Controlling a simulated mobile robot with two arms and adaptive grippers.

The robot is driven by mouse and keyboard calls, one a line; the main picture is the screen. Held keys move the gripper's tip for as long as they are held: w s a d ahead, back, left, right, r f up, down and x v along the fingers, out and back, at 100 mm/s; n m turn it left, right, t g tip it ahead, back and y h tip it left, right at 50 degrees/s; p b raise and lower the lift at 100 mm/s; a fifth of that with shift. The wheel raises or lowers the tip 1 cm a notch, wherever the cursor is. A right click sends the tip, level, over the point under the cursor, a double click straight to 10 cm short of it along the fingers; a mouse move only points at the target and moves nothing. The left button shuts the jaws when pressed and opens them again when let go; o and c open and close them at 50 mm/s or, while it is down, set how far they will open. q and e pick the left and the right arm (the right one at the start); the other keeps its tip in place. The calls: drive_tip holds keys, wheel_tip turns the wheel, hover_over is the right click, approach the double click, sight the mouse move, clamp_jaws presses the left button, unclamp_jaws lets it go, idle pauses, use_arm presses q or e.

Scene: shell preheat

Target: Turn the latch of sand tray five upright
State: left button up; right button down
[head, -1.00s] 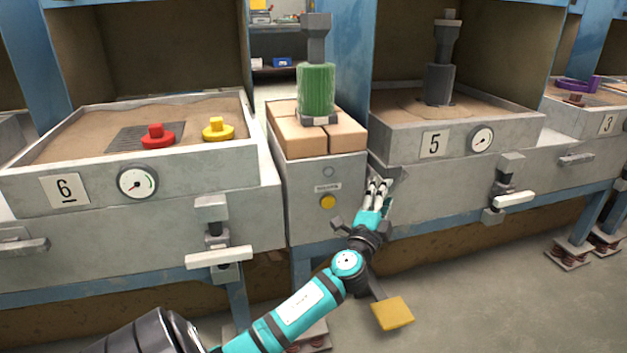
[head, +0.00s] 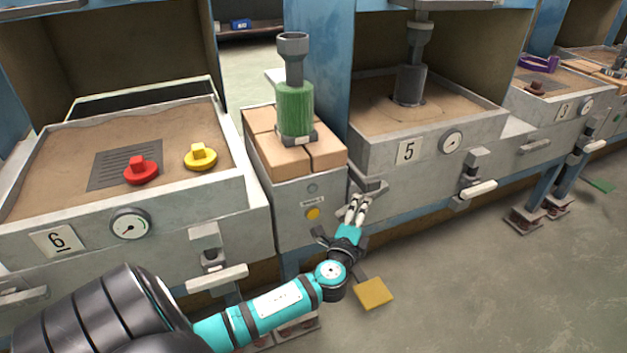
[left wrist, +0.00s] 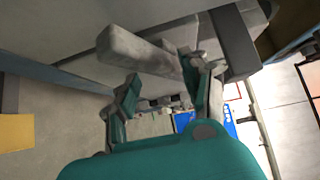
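Sand tray five (head: 425,158) is a grey box of sand with a "5" plate and a gauge. A latch with a pale bar (head: 478,189) hangs on its front right, the bar lying near level. Another grey fitting (head: 369,187) is at its front left corner. My left gripper (head: 357,205) is just below that left fitting, far from the right latch. In the left wrist view, a pale grey bar (left wrist: 135,50) on a dark block (left wrist: 233,45) lies at the fingertips of my left gripper (left wrist: 165,75). The fingers are apart; contact is unclear. My right gripper is not in view.
Left of tray five, a grey cabinet with a yellow button (head: 313,213) carries bricks and a green cylinder (head: 295,110). Tray six (head: 130,225) stands further left with its own pale latch bar (head: 217,279). A yellow plate (head: 374,293) is low near my arm.

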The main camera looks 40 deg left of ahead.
use_arm(q)
drive_tip(key=v, duration=1.4)
drive_tip(key=s+f+n+g+h+p, duration=0.1)
drive_tip(key=s+f+g+p, duration=0.2)
drive_tip(key=f+p, duration=0.3)
drive_tip(key=s+d+f+n+g+h+p, duration=0.1)
drive_tip(key=s+f+g+p, duration=0.3)
drive_tip(key=f, duration=0.7)
drive_tip(key=h+p, duration=0.1)
drive_tip(key=p, duration=0.1)
drive_tip(key=shift+s+f+n+g+p, duration=0.2)
drive_tip(key=shift+s+n+g+p, duration=0.1)
drive_tip(key=shift+s+n+p, duration=0.1)
